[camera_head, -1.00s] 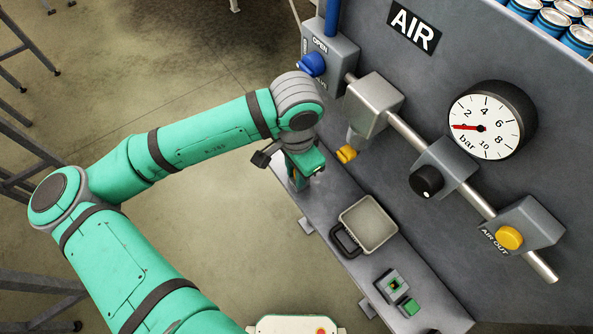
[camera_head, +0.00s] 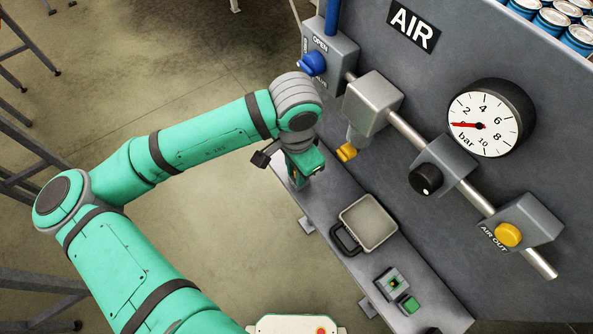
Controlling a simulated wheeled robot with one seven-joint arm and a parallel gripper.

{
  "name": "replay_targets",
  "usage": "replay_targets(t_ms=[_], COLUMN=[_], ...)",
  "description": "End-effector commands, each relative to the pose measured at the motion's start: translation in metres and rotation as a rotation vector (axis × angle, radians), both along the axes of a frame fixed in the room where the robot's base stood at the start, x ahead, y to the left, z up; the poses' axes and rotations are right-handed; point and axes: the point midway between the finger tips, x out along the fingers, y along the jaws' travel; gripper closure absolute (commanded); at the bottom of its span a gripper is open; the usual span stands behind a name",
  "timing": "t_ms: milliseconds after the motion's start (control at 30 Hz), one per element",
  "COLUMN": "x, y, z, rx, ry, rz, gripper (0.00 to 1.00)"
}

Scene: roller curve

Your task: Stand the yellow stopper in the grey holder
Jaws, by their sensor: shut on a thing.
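My gripper (camera_head: 298,178) points down over the left end of the grey shelf, below and left of the silver block on the pipe. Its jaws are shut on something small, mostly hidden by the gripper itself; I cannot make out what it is. A yellow piece (camera_head: 346,153) shows under the silver block, right of my gripper and apart from it in the picture. I cannot tell whether it is the stopper. A small grey block (camera_head: 383,283) with a dark, green-lit opening stands on the shelf's near right part, a green square beside it. I cannot tell whether this is the holder.
A grey tray (camera_head: 346,221) with a black handle stands on the shelf (camera_head: 335,203) between my gripper and the grey block. The wall panel carries a blue knob (camera_head: 312,63), a gauge (camera_head: 480,124), a black knob (camera_head: 427,179) and a yellow button (camera_head: 508,235).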

Motion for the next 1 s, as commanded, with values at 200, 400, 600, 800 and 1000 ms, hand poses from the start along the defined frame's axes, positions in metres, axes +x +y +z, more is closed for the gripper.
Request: replay_targets(t_ms=[200, 400, 600, 800, 1000], x=[-0.0023, -0.0023, -0.0023, -0.002, -0.0008], y=[-0.0019, -0.0019, -0.002, -0.0018, -0.0042], z=[-0.0176, -0.0176, -0.0186, -0.0218, -0.0258], rx=[0.002, 0.002, 0.001, 0.002, 0.005], ry=[0.021, 0.021, 0.022, 0.021, 0.024], rz=[0.005, 0.004, 0.004, 0.003, 0.002], gripper=[1.0, 1.0, 1.0, 1.0, 1.0])
